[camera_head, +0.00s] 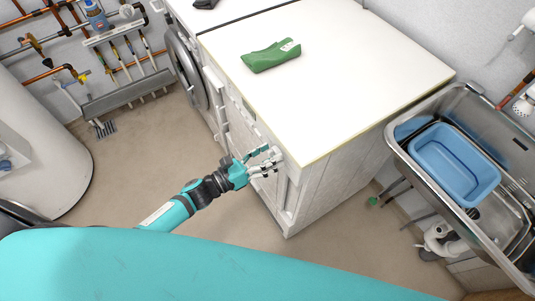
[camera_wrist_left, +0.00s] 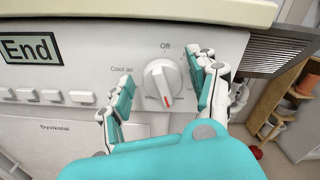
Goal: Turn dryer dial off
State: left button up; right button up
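The dryer (camera_head: 310,195) stands below the white top in the head view, and its front panel fills much of the left wrist view. In the wrist view its round white dial (camera_wrist_left: 162,84) has a red mark pointing down, away from the "Off" label at the top. My left gripper (camera_head: 265,163) is at the dryer's front near the top edge. In the wrist view its open fingers (camera_wrist_left: 163,95) stand on both sides of the dial, with gaps to it. The dial is hidden in the head view. My right gripper is not in view.
A metal sink (camera_head: 400,150) with a blue basin (camera_head: 455,165) is at the right. A display reading "End" (camera_wrist_left: 30,48) and several buttons (camera_wrist_left: 45,96) are left of the dial. Open floor lies left of the dryer.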

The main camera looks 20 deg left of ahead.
pick_arm(q)
jog(key=c, duration=0.8)
jog(key=shift+n, duration=0.4)
jog(key=shift+s+d+f+n+p, duration=0.15)
jog(key=shift+f+n, duration=0.25)
jog(key=shift+n, duration=4.8)
jog(key=shift+a+f+n+p, duration=0.15)
jog(key=shift+f+n, duration=0.3)
jog(key=shift+n, duration=4.75)
jog(key=shift+s+d+f+n+p, duration=0.15)
jog(key=shift+f+n, duration=0.25)
jog(key=shift+n, duration=4.8)
jog(key=shift+w, duration=0.1)
